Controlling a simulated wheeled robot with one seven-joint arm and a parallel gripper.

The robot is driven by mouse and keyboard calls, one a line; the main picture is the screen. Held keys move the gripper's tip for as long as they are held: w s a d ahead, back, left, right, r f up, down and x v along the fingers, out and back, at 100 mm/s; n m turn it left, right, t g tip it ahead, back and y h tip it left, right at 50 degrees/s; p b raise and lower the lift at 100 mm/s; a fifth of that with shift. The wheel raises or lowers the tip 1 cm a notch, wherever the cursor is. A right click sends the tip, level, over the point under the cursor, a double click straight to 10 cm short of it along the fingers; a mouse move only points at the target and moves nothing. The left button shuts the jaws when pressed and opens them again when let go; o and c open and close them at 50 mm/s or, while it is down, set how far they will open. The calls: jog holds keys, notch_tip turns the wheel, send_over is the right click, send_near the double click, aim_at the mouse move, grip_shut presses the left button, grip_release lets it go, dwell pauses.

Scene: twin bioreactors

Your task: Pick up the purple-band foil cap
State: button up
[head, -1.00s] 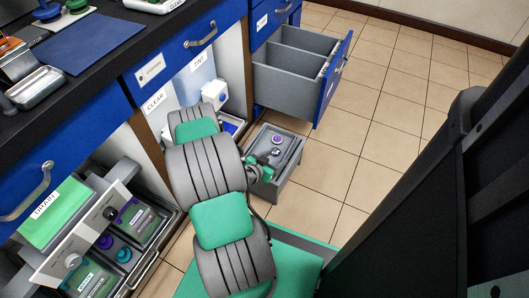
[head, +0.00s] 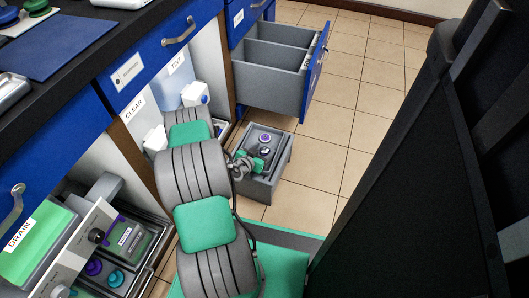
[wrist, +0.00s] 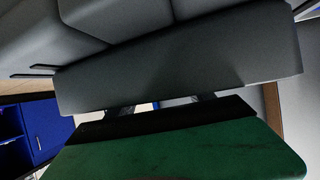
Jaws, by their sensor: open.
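A small round cap with a purple band and pale top (head: 264,138) sits in the open grey box (head: 270,187) on the floor, toward its back. I take it for the purple-band foil cap. My gripper (head: 247,163) is at the box's left side, in front of and left of the cap; my arm partly hides this area. In the wrist view my gripper (wrist: 162,106) is open, its dark fingertips showing past a green pad. Large grey surfaces fill the space beyond them, and the cap is not visible there. I cannot tell whether the fingers touch anything.
An open grey drawer with a blue front (head: 308,75) juts out behind the box. At left, a pulled-out tray (head: 140,258) holds a purple round piece (head: 93,267) and a teal one (head: 116,278). Tiled floor (head: 345,125) is clear to the right.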

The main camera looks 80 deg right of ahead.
grip_shut()
dwell(0.6)
